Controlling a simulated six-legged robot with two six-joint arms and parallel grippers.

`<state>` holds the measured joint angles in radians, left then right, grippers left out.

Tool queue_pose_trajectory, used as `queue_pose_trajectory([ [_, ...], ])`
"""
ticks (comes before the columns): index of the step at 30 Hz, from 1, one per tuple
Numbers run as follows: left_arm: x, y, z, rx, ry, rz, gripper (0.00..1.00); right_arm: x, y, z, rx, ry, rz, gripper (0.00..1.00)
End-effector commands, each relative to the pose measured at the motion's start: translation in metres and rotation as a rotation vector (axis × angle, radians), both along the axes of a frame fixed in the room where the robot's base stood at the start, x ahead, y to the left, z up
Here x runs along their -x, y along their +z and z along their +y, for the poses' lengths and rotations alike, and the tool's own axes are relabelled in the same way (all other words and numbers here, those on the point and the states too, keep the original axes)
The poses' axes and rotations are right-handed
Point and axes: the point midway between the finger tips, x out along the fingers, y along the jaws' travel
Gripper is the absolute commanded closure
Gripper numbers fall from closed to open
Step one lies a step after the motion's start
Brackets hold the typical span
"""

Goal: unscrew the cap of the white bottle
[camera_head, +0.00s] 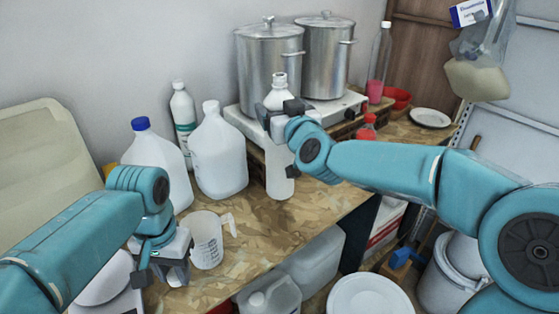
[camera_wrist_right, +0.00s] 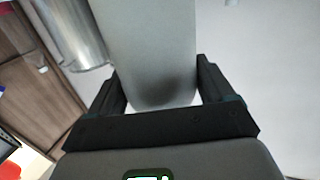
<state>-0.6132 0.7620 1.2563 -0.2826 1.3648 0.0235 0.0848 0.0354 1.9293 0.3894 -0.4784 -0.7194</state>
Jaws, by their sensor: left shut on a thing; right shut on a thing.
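The white bottle (camera_head: 279,178) is upright at the bench's front edge, below the hot plate. My right gripper (camera_head: 284,112) is shut around its upper part, and the bottle's top (camera_head: 280,80) sticks up above the jaws. The top is too small to tell whether a cap is on it. In the right wrist view the pale bottle (camera_wrist_right: 150,45) fills the space between the two dark fingers of my right gripper (camera_wrist_right: 160,92). My left gripper (camera_head: 163,268) points down at the lower left, away from the bottle. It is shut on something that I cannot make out.
A measuring jug (camera_head: 206,240) stands right beside my left gripper. A blue-capped jug (camera_head: 160,152), a white jug (camera_head: 219,155) and a slim bottle (camera_head: 183,112) stand behind. Two steel pots (camera_head: 270,65) are on the hot plate. Bare bench (camera_head: 262,228) lies before the white bottle.

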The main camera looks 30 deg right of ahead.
Motion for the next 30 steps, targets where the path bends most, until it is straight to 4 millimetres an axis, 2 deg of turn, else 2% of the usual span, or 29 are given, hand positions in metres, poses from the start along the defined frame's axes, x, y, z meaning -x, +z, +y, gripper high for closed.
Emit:
queue_pose_trajectory([
  [1, 0.0, -0.007, 0.0, 0.0, 0.0, 0.0, 1.0, 0.0, -0.014, -0.001, 0.002, -0.002, -0.004, 1.0],
  [4, -0.001, -0.008, 0.0, 0.001, 0.0, -0.001, 1.0, -0.001, -0.032, -0.001, 0.002, -0.003, -0.005, 1.0],
  [11, -0.003, -0.009, 0.0, 0.001, 0.001, -0.001, 1.0, -0.002, -0.052, -0.001, 0.001, -0.004, -0.008, 1.0],
  [18, -0.004, -0.011, 0.0, 0.001, 0.001, -0.001, 1.0, -0.003, -0.085, -0.001, 0.003, -0.003, -0.006, 1.0],
  [22, -0.004, -0.011, 0.0, 0.001, 0.0, -0.001, 1.0, -0.003, -0.093, -0.001, 0.001, -0.002, -0.009, 1.0],
  [30, -0.004, -0.012, 0.0, 0.0, 0.0, 0.0, 1.0, -0.003, -0.093, -0.001, 0.002, -0.002, -0.01, 1.0],
])
